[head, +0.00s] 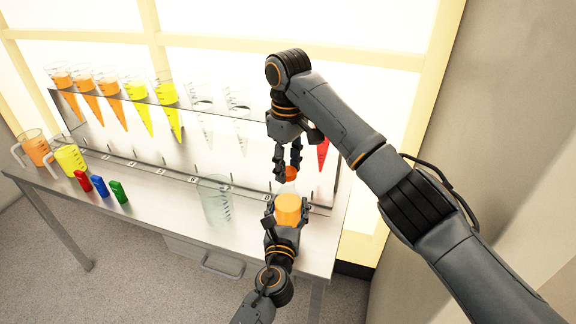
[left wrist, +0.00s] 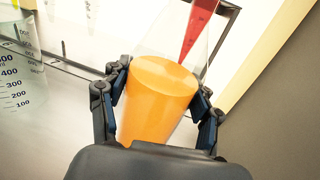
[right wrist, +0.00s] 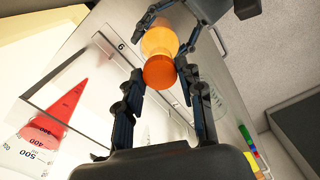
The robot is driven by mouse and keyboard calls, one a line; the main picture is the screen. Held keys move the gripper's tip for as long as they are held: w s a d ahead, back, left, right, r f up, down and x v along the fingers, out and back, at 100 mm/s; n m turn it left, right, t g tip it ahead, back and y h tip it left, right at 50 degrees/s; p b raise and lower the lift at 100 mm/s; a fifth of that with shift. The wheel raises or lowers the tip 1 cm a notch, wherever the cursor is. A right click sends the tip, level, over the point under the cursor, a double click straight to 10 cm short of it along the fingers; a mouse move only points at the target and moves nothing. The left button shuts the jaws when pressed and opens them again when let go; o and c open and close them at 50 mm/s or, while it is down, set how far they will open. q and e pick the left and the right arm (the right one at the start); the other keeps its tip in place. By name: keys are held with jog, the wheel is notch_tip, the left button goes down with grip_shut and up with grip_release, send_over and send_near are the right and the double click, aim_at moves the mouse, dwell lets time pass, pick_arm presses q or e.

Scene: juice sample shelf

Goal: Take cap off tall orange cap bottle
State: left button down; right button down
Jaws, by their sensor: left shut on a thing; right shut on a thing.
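The tall bottle (head: 287,209) has a clear body with orange juice in its lower part and an orange cap (head: 291,173) on top. My left gripper (head: 284,206) is shut around the bottle's lower body; the left wrist view shows its fingers on both sides of the orange juice (left wrist: 157,95). My right gripper (head: 287,166) comes down from above, its fingers shut on the cap. In the right wrist view the cap (right wrist: 159,72) sits between the fingertips, in line with the bottle. Whether cap and bottle still touch is hard to tell.
An empty clear beaker (head: 216,203) stands left of the bottle on the bench. A rack (head: 150,165) of cone-shaped samples runs along the back. Two jugs (head: 70,158) and small red, blue and green blocks (head: 100,185) are at the left. A wall is at the right.

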aim_at(288, 171)
jog(key=shift+r, duration=1.95)
pick_arm(q)
jog(key=shift+c, duration=1.1)
grip_release()
